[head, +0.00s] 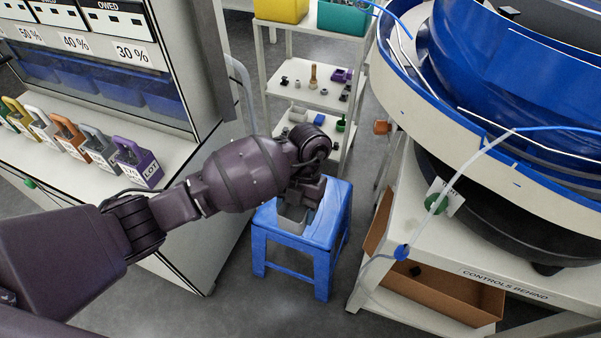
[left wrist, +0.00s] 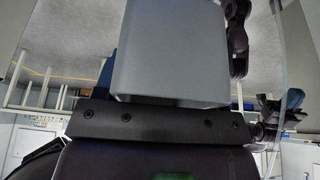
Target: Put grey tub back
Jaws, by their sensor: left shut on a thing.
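The grey tub (head: 291,217) shows in the head view below my left gripper, over the seat of the blue stool (head: 325,222). My left gripper (head: 303,192) is shut on the tub, and my wrist hides much of it from above. I cannot tell whether the tub touches the seat or hangs just above it. In the left wrist view the tub (left wrist: 170,52) fills the upper middle as a plain grey block, close against the dark gripper body.
A white shelf rack (head: 308,97) with small parts stands behind the stool. A bench with coloured lot tags (head: 139,163) is at left. The large blue bowl feeder (head: 500,75) stands at right over an orange-brown tray (head: 445,290). Grey floor is clear in front.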

